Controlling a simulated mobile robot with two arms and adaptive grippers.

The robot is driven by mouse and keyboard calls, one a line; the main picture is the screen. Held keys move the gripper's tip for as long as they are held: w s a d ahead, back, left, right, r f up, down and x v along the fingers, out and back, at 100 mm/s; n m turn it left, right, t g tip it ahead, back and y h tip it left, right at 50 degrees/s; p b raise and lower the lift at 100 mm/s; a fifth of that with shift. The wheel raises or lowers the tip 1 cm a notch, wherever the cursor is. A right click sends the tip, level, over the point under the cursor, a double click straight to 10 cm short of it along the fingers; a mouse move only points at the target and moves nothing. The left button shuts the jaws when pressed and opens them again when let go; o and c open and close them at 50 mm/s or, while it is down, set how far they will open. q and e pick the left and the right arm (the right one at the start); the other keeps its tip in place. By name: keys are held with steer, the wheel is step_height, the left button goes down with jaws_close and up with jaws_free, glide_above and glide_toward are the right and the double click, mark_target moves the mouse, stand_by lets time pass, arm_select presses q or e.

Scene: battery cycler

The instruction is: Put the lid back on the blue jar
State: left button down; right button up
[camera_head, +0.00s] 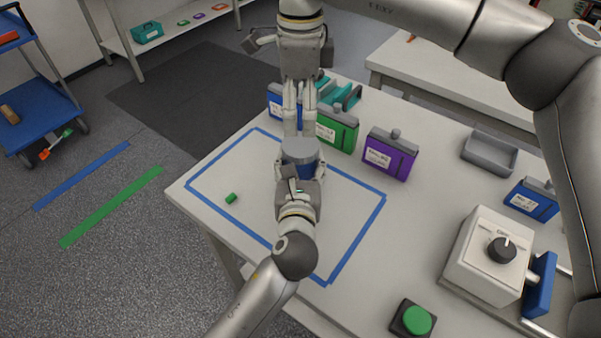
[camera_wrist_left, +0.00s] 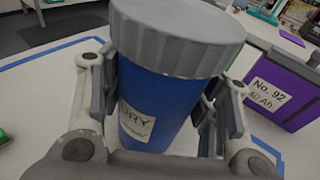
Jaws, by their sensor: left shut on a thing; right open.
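The blue jar (camera_head: 304,171) stands inside the blue taped outline on the table; its label, partly readable as "DRY", shows in the left wrist view (camera_wrist_left: 158,105). The ribbed grey lid (camera_head: 299,150) sits on top of the jar, covering its mouth; it also shows in the left wrist view (camera_wrist_left: 178,38). I cannot tell whether it is screwed down. My left gripper (camera_head: 299,184) is shut around the jar's body, a finger on each side. My right gripper (camera_head: 299,131) points down with open fingers just above and behind the lid, apparently clear of it.
Blue, green (camera_head: 337,129) and purple (camera_head: 390,155) labelled packs stand behind the jar. A small green piece (camera_head: 231,198) lies left of it. A grey tray (camera_head: 489,153), a white knobbed device (camera_head: 492,255) and a green button (camera_head: 417,320) are to the right.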

mark_target(301, 144)
steer(key=n, duration=0.6)
steer(key=shift+n, duration=0.4)
steer(key=n, duration=1.1)
steer(key=shift+n, duration=0.3)
steer(key=n, duration=0.6)
steer(key=shift+f, duration=4)
